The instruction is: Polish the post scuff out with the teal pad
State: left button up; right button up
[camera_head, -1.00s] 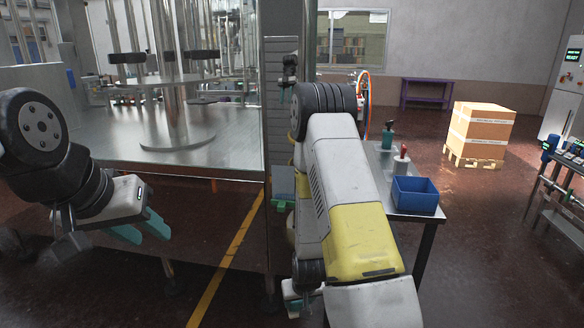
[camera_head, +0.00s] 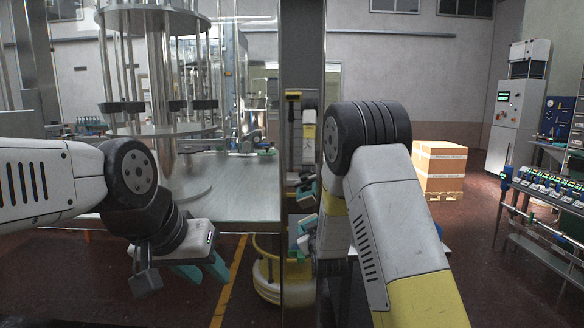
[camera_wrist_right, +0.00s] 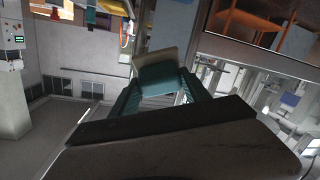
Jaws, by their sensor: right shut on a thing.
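A tall, shiny metal post (camera_head: 303,45) stands upright in the middle of the head view, with yellow and teal reflections on its face. I cannot make out a scuff on it. My right gripper (camera_wrist_right: 161,92) is shut on the teal pad (camera_wrist_right: 160,79), which has a pale upper part and sits between the teal fingers. In the head view, my right arm partly hides this gripper low by the post; I cannot tell whether the pad touches it. My left gripper (camera_head: 201,271) is open and empty, low at the left, apart from the post.
A machine with a flat metal deck (camera_head: 235,185) and glassy columns fills the left, close to my left arm. A yellow floor line (camera_head: 228,285) runs below it. A cardboard box (camera_head: 440,168) stands on a pallet at the right. A rack (camera_head: 545,195) stands farther right.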

jog(key=w+a+r+n+t+y, duration=0.1)
jog(key=a+r+t, duration=0.2)
jog(key=r, duration=0.8)
jog(key=a+r+n+t+y, duration=0.1)
jog(key=a+r+t, duration=0.15)
jog(key=r, duration=0.85)
jog(key=shift+w+a+f, duration=0.15)
jog(key=shift+w, duration=1.45)
jog(key=shift+w+a+f, duration=0.15)
jog(key=shift+w, duration=1.4)
jog(key=shift+w, duration=0.2)
jog(key=d, duration=0.7)
jog(key=shift+w, duration=0.2)
